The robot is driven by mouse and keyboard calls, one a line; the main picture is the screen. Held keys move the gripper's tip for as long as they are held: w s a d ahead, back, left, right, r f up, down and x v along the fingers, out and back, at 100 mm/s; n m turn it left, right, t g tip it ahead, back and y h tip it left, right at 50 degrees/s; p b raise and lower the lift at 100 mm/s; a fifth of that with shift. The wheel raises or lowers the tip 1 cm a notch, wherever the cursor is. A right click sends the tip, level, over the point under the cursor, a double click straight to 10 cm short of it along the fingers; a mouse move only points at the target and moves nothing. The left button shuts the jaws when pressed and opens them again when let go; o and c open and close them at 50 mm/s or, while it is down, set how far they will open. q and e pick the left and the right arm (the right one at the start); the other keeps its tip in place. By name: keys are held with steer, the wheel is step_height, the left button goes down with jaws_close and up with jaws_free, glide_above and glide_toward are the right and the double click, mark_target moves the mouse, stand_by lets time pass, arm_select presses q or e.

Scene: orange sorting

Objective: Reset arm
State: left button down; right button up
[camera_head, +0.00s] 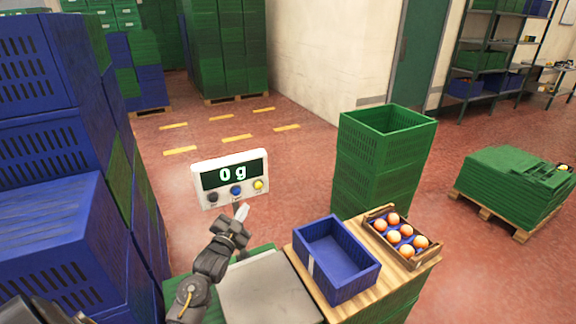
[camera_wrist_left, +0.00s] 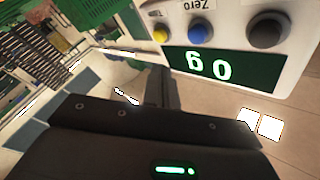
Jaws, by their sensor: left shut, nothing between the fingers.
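My left gripper (camera_head: 241,213) is shut and empty in the head view. It is raised above the scale's metal plate (camera_head: 268,292), just below the scale display (camera_head: 229,178), which reads 0 g. I cannot tell whether it touches the display. In the left wrist view the display (camera_wrist_left: 225,66) appears upside down and close, with yellow, blue and dark buttons. The gripper's dark body fills the bottom of that view. My right gripper is not in view.
An empty blue crate (camera_head: 337,259) and a wooden box (camera_head: 402,236) of several oranges stand on a wooden board right of the scale. Tall green crates (camera_head: 384,160) stand behind them. Stacked blue crates (camera_head: 50,150) crowd the left side. Open red floor lies beyond.

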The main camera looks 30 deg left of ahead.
arm_select(q)
steer(key=shift+d, duration=0.1)
steer(key=s+d+f+n+g+h, duration=0.2)
steer(key=s+d+f+g, duration=0.6)
steer(key=s+d+f, duration=0.5)
steer(key=s+d+f+n+g+h, duration=0.1)
steer(key=s+d+g, duration=0.25)
steer(key=s, duration=0.65)
steer(key=s+d+g+h, duration=0.1)
steer(key=s+d+g, duration=0.25)
steer(key=s, duration=0.55)
step_height(320, 180, down, 25)
steer(key=s+g, duration=0.2)
steer(key=s+a+f+g, duration=0.1)
steer(key=s+a+f, duration=0.2)
steer(key=s+f, duration=1.4)
steer(key=shift+y, duration=0.3)
